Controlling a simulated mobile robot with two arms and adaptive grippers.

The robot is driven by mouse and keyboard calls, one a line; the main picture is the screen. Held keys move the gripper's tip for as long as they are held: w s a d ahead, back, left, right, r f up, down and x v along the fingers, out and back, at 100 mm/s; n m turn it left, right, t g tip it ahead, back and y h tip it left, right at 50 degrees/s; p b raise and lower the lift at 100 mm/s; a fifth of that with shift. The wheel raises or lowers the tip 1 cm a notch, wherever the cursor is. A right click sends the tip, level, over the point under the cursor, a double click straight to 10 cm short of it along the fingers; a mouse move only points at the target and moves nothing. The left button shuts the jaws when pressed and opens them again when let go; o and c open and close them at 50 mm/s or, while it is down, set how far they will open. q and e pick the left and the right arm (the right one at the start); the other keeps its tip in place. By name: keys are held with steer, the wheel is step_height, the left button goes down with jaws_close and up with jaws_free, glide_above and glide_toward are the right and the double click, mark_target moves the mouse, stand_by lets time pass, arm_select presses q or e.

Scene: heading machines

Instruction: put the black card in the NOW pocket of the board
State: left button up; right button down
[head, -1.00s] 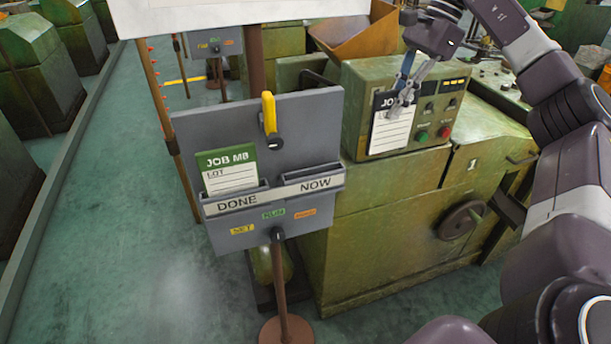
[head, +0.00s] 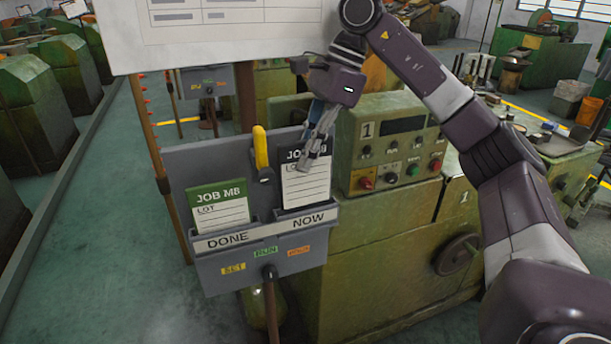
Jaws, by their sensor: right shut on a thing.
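The black card (head: 305,187), white below a black top band reading JOB, is upright at the right half of the grey board (head: 170,160). Its lower edge is at the NOW pocket (head: 305,222) and appears to be inside it. My right gripper (head: 308,160) is shut on the card's upper right part. The green JOB M8 card (head: 217,208) stands in the DONE pocket (head: 225,240) to the left. My left gripper is not in view.
A yellow-handled item (head: 261,148) hangs at the board's top middle. A green machine (head: 375,240) with a button panel (head: 400,150) stands close behind and right. A white sign (head: 220,35) overhangs the board.

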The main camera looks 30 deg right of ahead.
steer(key=p, duration=0.1)
glide_above(306, 204)
steer(key=f, duration=0.5)
steer(key=shift+w+d+f, duration=0.1)
steer(key=shift+w+d, duration=0.1)
steer(key=shift+w, duration=0.05)
steer(key=shift+f, duration=0.1)
steer(key=c, duration=2.5)
jaws_free()
steer(key=o, duration=0.4)
